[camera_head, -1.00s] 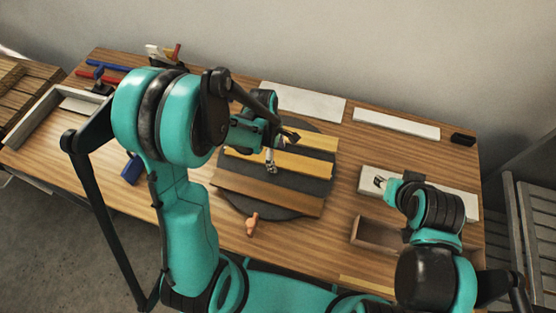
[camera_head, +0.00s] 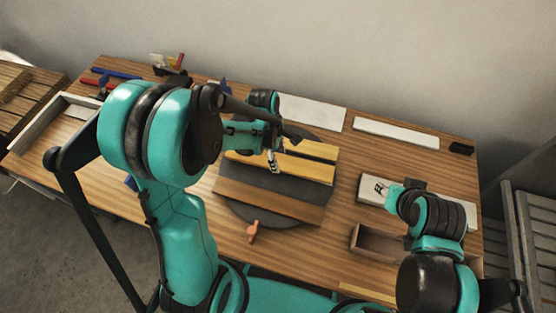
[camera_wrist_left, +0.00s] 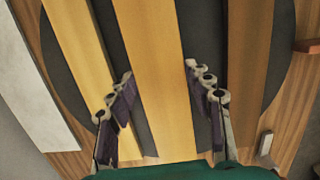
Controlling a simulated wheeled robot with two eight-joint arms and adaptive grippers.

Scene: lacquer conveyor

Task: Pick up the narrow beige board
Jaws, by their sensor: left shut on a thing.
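The narrow beige board (camera_head: 304,168) is a long yellowish strip above the dark round plate (camera_head: 262,178). In the left wrist view the board (camera_wrist_left: 155,70) runs between the fingers. A browner board (camera_head: 265,200) lies at the plate's front. My right gripper (camera_head: 379,187) is over a white block at the right; its fingers are too small to judge.
White panels (camera_head: 395,132) lie along the back. An open wooden box (camera_head: 372,243) and an orange piece (camera_head: 253,232) are at the front. A white-sided tray (camera_head: 45,120) and clamps (camera_head: 115,74) are at the left. A small black block (camera_head: 461,148) is at the far right.

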